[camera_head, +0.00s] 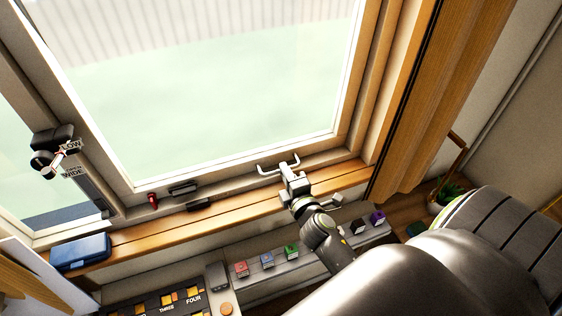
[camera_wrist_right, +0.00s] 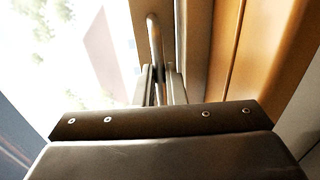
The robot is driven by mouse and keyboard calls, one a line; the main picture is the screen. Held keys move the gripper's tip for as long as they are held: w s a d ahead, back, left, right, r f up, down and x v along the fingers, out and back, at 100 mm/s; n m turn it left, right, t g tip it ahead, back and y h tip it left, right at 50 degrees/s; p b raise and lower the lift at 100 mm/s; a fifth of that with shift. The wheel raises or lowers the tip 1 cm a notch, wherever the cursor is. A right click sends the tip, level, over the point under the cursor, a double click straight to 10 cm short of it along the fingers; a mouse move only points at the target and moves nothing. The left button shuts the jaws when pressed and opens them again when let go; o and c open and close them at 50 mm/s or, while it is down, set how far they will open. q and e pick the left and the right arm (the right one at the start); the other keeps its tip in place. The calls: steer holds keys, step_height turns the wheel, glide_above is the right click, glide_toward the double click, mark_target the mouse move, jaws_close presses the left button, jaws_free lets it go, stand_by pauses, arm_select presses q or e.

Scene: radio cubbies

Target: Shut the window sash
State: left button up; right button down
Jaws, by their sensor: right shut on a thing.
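The window sash (camera_head: 232,160) is a large pane in a pale frame, filling the upper middle of the head view. A metal bar handle (camera_head: 266,173) sits at its lower rail, towards the right corner. My right gripper (camera_head: 287,169) is shut on the middle of this handle. In the right wrist view the handle (camera_wrist_right: 154,35) runs up from between the fingers (camera_wrist_right: 161,85), with the bright glass on the left. The fingers hide the gripped part. I cannot tell how wide any gap at the sash is. My left gripper is not in view.
A wooden sill (camera_head: 150,236) runs below the window, with a blue case (camera_head: 81,252) at its left end. A black fitting (camera_head: 55,150) marked LOW and WIDE is on the left frame. Small coloured blocks (camera_head: 266,260) stand on a ledge below. A plant (camera_head: 449,193) is at right.

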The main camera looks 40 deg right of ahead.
steer(key=v, duration=0.3)
steer(key=shift+s, duration=0.2)
steer(key=shift+w, duration=0.1)
steer(key=shift+f, duration=0.1)
